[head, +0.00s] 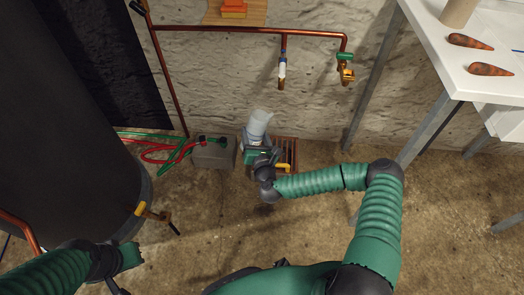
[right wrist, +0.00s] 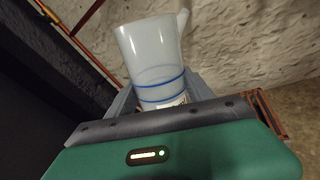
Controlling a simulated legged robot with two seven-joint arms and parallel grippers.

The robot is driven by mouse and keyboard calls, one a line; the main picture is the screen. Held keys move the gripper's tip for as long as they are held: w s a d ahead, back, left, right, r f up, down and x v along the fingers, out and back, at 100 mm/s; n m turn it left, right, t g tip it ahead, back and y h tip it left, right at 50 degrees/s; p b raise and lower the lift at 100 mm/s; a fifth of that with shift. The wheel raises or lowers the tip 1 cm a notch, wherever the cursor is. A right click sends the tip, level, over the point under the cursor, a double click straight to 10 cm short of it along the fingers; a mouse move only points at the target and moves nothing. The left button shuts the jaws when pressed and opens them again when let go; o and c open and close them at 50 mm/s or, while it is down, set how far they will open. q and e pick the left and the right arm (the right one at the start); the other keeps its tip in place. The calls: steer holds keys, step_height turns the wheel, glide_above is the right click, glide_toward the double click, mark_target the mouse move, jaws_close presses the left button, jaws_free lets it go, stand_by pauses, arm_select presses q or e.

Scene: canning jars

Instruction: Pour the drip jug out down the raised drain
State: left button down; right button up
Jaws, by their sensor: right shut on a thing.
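The drip jug (head: 258,124) is a translucent whitish jug at the centre of the head view, near the wall. It also shows in the right wrist view (right wrist: 152,52), with blue bands low on its side and a spout at upper right. My right gripper (head: 257,142) is shut on the jug, its grey fingers on either side. A reddish-brown grated frame, apparently the raised drain (head: 290,148), is just right of the jug, partly hidden by my gripper. I cannot tell how far the jug is tilted or what is in it. My left gripper (head: 125,260) is at lower left, away from both.
A grey box (head: 213,154) stands left of the jug beside red and green hoses (head: 160,152). Copper pipes with valves (head: 345,72) run along the wall above. A dark tank (head: 65,110) fills the left. A white table (head: 470,70) stands at right. The right floor is mostly clear.

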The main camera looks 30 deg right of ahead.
steer(key=w+d+f+m+h+b, duration=0.1)
steer(key=w+d+f+b, duration=0.1)
steer(key=w+f+b, duration=0.2)
steer(key=w+d+f+m+g+h+b, duration=0.1)
steer(key=w+f+b, duration=0.4)
steer(key=f+b, duration=0.5)
steer(key=w+d+f+m+g+h+b, duration=0.1)
steer(key=w+d+f+b, duration=0.3)
steer(key=f+b, duration=0.4)
step_height(320, 180, down, 6)
steer(key=shift+w+d+m+h, duration=0.2)
steer(key=shift+d+m+h, duration=0.25)
steer(key=shift+m, duration=0.25)
stand_by(0.3)
steer(key=shift+a+r+m+g+y+p, duration=0.15)
steer(key=shift+r+m+y+p, duration=0.15)
steer(key=shift+r+m, duration=0.2)
steer(key=shift+a+r+m+g+y+p, duration=0.1)
steer(key=shift+r+m+g+y+p, duration=0.05)
steer(key=shift+r+m+p, duration=0.25)
steer(key=shift+r, duration=0.15)
